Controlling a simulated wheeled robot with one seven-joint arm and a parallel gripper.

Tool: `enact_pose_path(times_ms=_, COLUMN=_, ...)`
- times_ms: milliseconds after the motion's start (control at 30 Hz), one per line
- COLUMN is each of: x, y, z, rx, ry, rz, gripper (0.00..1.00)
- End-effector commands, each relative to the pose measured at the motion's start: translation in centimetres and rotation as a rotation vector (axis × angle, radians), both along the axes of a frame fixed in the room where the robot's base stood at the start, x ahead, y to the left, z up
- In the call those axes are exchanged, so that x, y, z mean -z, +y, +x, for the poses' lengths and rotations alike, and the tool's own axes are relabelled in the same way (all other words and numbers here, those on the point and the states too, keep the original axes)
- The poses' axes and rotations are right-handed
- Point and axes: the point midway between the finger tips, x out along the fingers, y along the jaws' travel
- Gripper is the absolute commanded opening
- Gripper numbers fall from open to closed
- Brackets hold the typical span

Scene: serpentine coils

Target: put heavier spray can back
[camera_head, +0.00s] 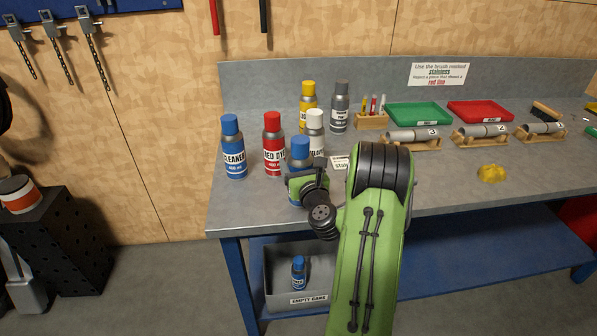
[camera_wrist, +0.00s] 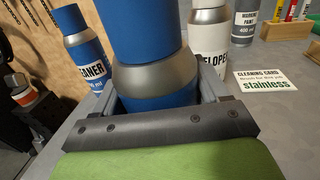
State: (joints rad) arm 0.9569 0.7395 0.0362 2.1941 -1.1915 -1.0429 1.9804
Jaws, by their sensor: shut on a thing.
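My gripper (camera_head: 308,184) is shut on a blue spray can (camera_head: 300,153) at the front left of the bench. The held can stands upright and fills the middle of the wrist view (camera_wrist: 152,75), between the jaws (camera_wrist: 158,100). I cannot tell if its base touches the bench. Another blue can (camera_head: 233,150), labelled cleaner, stands on the bench to its left. A smaller-looking blue can (camera_head: 298,272) stands in a grey bin (camera_head: 309,300) labelled for empty cans, on the lower shelf.
A red dye can (camera_head: 273,145), a white developer can (camera_head: 314,132), a yellow can (camera_head: 307,102) and a grey can (camera_head: 340,108) stand close behind. A card (camera_wrist: 262,82) lies to the right. Green (camera_head: 419,114) and red (camera_head: 480,110) trays stand further right.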

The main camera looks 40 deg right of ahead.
Motion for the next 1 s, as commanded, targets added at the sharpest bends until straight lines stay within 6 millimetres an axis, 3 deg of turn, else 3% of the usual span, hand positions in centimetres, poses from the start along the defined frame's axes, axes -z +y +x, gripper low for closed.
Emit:
enact_pose_path(times_ms=200, x=0.1, y=0.0, z=0.0, rx=0.0, ry=0.0, rz=0.0, gripper=0.28)
enact_pose_path(times_ms=233, x=0.2, y=0.0, z=0.0, rx=0.0, ry=0.002, rz=0.001, gripper=0.75)
enact_pose_path(times_ms=400, x=0.1, y=0.0, z=0.0, rx=-0.001, ry=0.002, rz=0.001, gripper=0.99)
enact_pose_path(times_ms=733, x=-0.4, y=0.0, z=-0.1, rx=0.0, ry=0.001, rz=0.0, gripper=0.99)
enact_pose_path(times_ms=1000, x=0.5, y=1.9, z=-4.2, rx=0.004, ry=0.001, rz=-0.002, gripper=0.99)
